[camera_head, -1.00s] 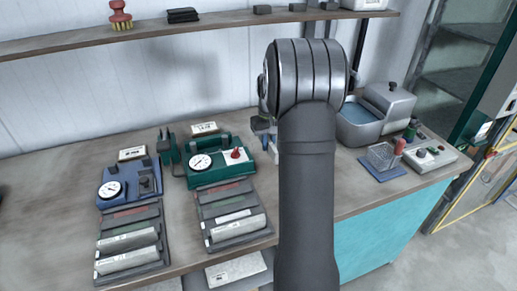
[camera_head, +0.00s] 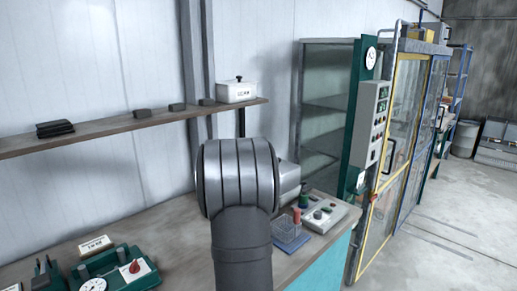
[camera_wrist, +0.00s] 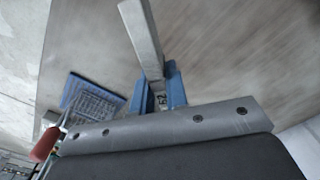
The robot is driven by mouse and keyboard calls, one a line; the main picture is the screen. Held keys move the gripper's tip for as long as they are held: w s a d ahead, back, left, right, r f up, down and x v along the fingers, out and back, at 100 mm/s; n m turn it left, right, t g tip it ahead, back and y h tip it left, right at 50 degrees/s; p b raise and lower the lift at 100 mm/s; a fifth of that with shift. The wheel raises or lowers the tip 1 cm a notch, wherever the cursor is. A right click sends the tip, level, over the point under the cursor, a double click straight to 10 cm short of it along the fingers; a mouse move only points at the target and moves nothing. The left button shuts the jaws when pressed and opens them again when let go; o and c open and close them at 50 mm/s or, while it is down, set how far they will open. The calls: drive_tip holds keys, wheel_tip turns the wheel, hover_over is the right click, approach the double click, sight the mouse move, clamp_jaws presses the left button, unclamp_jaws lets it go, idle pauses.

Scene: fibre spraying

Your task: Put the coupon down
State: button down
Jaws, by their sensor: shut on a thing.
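The coupon (camera_wrist: 143,35) is a pale grey flat strip in the wrist view, running from the top edge down between the blue fingers. My gripper (camera_wrist: 158,82) is shut on its lower end. The coupon seems held clear above the brown bench top, but its height is hard to judge. In the head view my dark arm link and ribbed joint fill the lower middle and hide the gripper and coupon.
A wire rack on a blue base (camera_head: 289,234) stands at the bench's right end; it also shows in the wrist view (camera_wrist: 92,104). A grey control box (camera_head: 323,216) is beside it. A glass cabinet (camera_head: 330,105) stands beyond. A green gauge device (camera_head: 120,272) is at lower left.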

drive_tip(key=d+m, duration=0.1)
drive_tip(key=d, duration=0.2)
drive_tip(key=d+f+m, duration=0.1)
drive_tip(key=d+m, duration=0.1)
drive_tip(key=d+f+m, duration=0.1)
drive_tip(key=d+m, duration=0.1)
drive_tip(key=d, duration=0.1)
drive_tip(key=shift+w+d+f, duration=0.15)
drive_tip(key=shift+w+d, duration=0.15)
drive_tip(key=shift+w, duration=0.1)
drive_tip(key=s+a+r+n, duration=0.25)
drive_tip(key=a+n, duration=0.35)
drive_tip(key=a, duration=0.5)
drive_tip(key=s+a+r+n, duration=0.2)
drive_tip(key=a+r+n, duration=0.3)
drive_tip(key=a, duration=0.5)
drive_tip(key=n, duration=0.1)
hover_over(162, 268)
wheel_tip(162, 268, down, 8)
drive_tip(key=shift+d+f, duration=0.15)
drive_tip(key=shift+f, duration=2.1)
drive_tip(key=shift+f, duration=0.15)
drive_tip(key=c, duration=1.7)
unclamp_jaws()
drive_tip(key=shift+s, duration=0.1)
